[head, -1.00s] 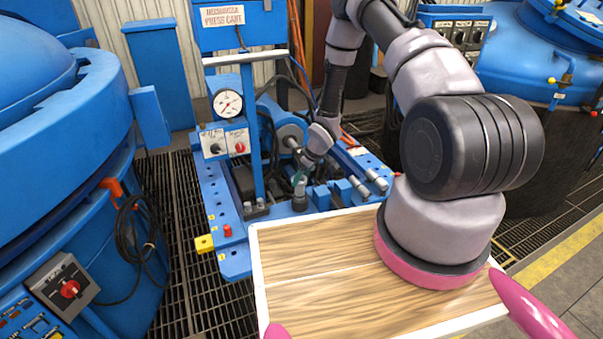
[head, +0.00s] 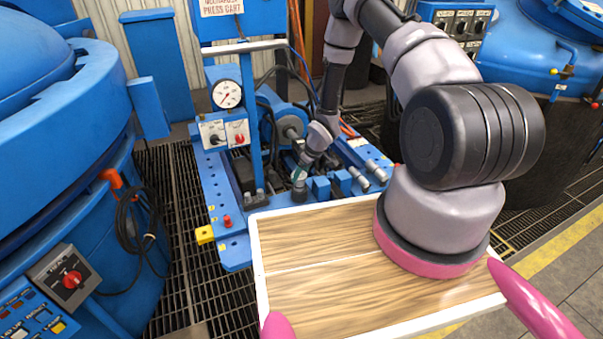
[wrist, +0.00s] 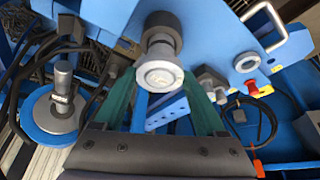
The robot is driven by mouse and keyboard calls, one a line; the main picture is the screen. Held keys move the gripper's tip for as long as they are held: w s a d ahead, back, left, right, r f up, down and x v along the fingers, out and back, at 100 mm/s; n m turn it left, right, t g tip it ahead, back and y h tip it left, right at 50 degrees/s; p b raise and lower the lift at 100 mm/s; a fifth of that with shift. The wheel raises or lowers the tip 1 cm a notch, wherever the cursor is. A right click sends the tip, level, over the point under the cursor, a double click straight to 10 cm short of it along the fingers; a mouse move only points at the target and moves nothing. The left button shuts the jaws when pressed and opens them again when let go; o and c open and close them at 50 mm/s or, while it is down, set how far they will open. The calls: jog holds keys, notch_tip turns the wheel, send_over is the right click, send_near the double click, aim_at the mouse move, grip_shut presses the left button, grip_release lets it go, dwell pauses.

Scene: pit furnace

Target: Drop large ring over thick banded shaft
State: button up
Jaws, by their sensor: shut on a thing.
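My gripper (head: 300,178) hangs over the blue press cart in the head view. In the wrist view its green fingers (wrist: 160,92) stand either side of a pale round piece, which I take to be the large ring (wrist: 160,76). It sits in line with a dark, wider cylinder (wrist: 163,28); whether they are joined is unclear. In the head view a dark round piece (head: 299,195) shows just under the fingertips. A silver stepped shaft on a blue round base (wrist: 62,100), perhaps the thick banded shaft, stands left in the wrist view, apart from the fingers.
The blue cart (head: 235,248) carries a pressure gauge (head: 227,94), an upright post, hoses and a motor (head: 285,118). Silver cylinders (head: 360,182) lie right of my gripper. A wood-topped tray (head: 310,245) is in front. Blue furnace vessels stand left and right; dark grating lies between.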

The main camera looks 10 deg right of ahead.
jog(key=o, duration=1.6)
jog(key=shift+c, duration=0.2)
jog(key=shift+r, duration=0.1)
jog(key=v, duration=1)
jog(key=shift+s+d+r, duration=0.15)
jog(key=shift+r, duration=0.15)
jog(key=s+d+r+m+t+h, duration=0.1)
jog(key=d+r+m+h, duration=0.15)
jog(key=r, duration=1.35)
jog(key=s+d+r+m+t+h, duration=0.1)
jog(key=d+r+m, duration=0.25)
jog(key=r, duration=1.15)
jog(key=s+a+r+m+t+y, duration=0.1)
jog(key=s+r+m, duration=0.2)
jog(key=s+r, duration=0.6)
jog(key=s+a+r+m+y, duration=0.1)
jog(key=s+a+r+m, duration=0.1)
jog(key=s+r, duration=0.8)
jog(key=s+m, duration=0.1)
jog(key=s, duration=0.4)
jog(key=shift+s+a+r+t+y, duration=0.15)
jog(key=shift+a+r+t+y, duration=0.15)
jog(key=shift+a+t+y, duration=0.1)
